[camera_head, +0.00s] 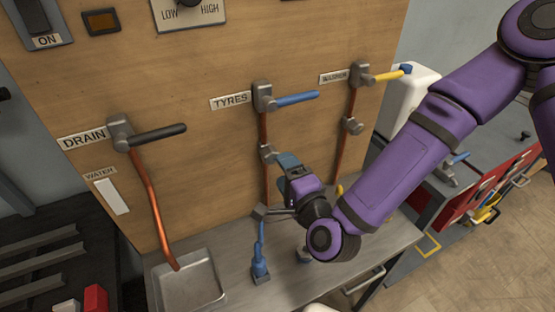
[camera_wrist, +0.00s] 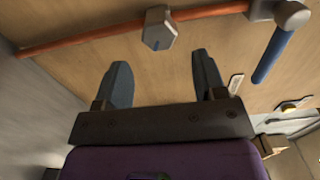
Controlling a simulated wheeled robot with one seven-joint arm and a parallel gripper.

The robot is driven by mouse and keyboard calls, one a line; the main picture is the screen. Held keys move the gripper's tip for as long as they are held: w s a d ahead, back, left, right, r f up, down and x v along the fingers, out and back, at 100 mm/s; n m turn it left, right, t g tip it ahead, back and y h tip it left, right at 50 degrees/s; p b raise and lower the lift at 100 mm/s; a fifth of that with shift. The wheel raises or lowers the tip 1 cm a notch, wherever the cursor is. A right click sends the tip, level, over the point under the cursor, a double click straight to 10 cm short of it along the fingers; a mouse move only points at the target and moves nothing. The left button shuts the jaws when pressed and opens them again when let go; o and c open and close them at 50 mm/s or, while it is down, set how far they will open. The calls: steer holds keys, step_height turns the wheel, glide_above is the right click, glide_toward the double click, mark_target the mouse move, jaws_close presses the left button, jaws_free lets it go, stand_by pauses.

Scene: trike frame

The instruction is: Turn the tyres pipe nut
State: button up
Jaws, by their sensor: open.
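The tyres pipe nut (camera_head: 267,153) is a grey metal fitting on the copper pipe below the TYRES valve. In the wrist view the nut (camera_wrist: 159,30) shows hexagonal faces, with the pipe (camera_wrist: 95,36) running out on both sides. My gripper (camera_head: 286,160) is just right of the nut in the head view and covers part of the pipe. In the wrist view my gripper (camera_wrist: 161,62) has its two fingers spread, with nothing between them. The nut lies beyond the fingertips, roughly centred between them, with a visible gap.
The blue TYRES valve handle (camera_head: 297,98) is above my gripper and also shows in the wrist view (camera_wrist: 272,55). The WASHER pipe with a yellow handle (camera_head: 383,77) is to the right. The DRAIN valve (camera_head: 121,132) is left. A metal bench (camera_head: 235,290) lies below.

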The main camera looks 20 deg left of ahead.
steer(key=v, duration=0.4)
steer(key=shift+s+d, duration=0.2)
steer(key=shift+d, duration=0.05)
steer(key=w+d+r+n+g+h, duration=0.2)
steer(key=w+d+r+n+h, duration=0.15)
steer(key=w+d+n, duration=0.35)
steer(key=w+d+r+n+g+h, duration=0.1)
steer(key=w+d+r+n+h, duration=0.15)
steer(key=w+d+r, duration=0.45)
steer(key=s+d+r+h, duration=0.2)
steer(key=d+r+h, duration=0.15)
steer(key=d, duration=0.45)
steer(key=s+d+r+h, duration=0.2)
steer(key=d+r, duration=0.2)
steer(key=d, duration=0.4)
steer(key=s+d+r+m+g+h, duration=0.1)
steer(key=s+d+r, duration=0.3)
steer(key=s+d, duration=0.3)
steer(key=s+d+r+g+h, duration=0.1)
steer(key=s+d+r+g, duration=0.1)
steer(key=s+d, duration=0.6)
steer(key=shift+s+r+m, duration=0.35)
steer(key=shift+s+r, duration=0.55)
steer(key=shift+s, duration=0.05)
